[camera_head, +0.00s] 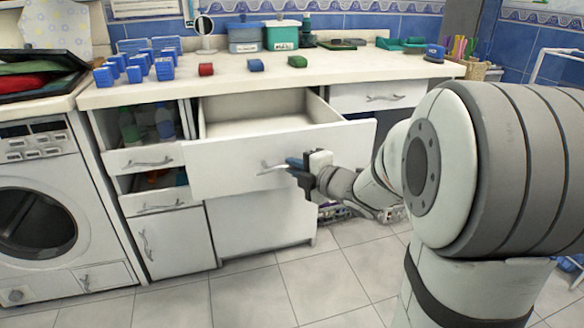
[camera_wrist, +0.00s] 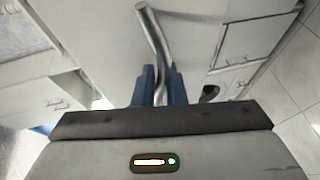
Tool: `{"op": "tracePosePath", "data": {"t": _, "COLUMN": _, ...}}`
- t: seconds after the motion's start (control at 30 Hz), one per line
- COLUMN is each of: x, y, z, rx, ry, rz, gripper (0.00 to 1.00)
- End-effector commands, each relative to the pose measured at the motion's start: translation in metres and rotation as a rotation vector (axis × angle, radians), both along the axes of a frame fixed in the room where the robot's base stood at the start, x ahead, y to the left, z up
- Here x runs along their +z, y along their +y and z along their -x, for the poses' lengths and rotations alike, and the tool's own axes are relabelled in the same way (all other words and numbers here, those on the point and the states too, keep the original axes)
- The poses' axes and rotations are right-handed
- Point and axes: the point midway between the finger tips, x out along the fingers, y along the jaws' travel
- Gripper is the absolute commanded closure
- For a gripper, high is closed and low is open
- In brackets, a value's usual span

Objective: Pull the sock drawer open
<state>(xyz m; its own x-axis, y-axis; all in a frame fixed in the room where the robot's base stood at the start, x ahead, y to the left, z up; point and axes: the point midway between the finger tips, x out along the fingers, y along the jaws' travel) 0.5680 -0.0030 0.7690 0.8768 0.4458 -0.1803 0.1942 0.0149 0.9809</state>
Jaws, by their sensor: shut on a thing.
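A wide white drawer (camera_head: 230,160) is pulled out from the cabinet under the counter in the head view. Its inside (camera_head: 260,112) looks bare where it shows. My gripper (camera_head: 292,164) is at the drawer's front, shut on its silver handle (camera_head: 268,168). In the wrist view, the blue fingers (camera_wrist: 159,88) are closed around the curved metal handle (camera_wrist: 150,30), in front of the white drawer face (camera_wrist: 95,30). No label on the drawer shows whether it holds socks.
A washing machine (camera_head: 50,200) stands at the left. Smaller drawers (camera_head: 145,161) and a cupboard door (camera_head: 165,243) are left of the open drawer. Another drawer (camera_head: 378,97) is at the right. Several blue blocks (camera_head: 165,68) stand on the counter (camera_head: 340,68). The tiled floor (camera_head: 270,285) in front is clear.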

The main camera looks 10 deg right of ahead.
Motion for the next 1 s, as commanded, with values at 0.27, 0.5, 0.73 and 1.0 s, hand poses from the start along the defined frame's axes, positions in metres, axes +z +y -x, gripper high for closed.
{"op": "tracePosePath", "data": {"t": 0.27, "x": 0.0, "y": -0.001, "z": -0.001, "rx": -0.004, "ry": 0.001, "rz": 0.0, "gripper": 0.87}}
{"op": "tracePosePath", "data": {"t": 0.5, "x": 0.0, "y": 0.0, "z": 0.0, "rx": -0.001, "ry": 0.001, "rz": 0.0, "gripper": 0.81}}
{"op": "tracePosePath", "data": {"t": 0.73, "x": 0.005, "y": -0.007, "z": 0.014, "rx": -0.002, "ry": 0.001, "rz": 0.0, "gripper": 0.81}}
{"op": "tracePosePath", "data": {"t": 1.0, "x": 0.013, "y": -0.029, "z": 0.054, "rx": -0.006, "ry": 0.0, "rz": 0.0, "gripper": 0.81}}
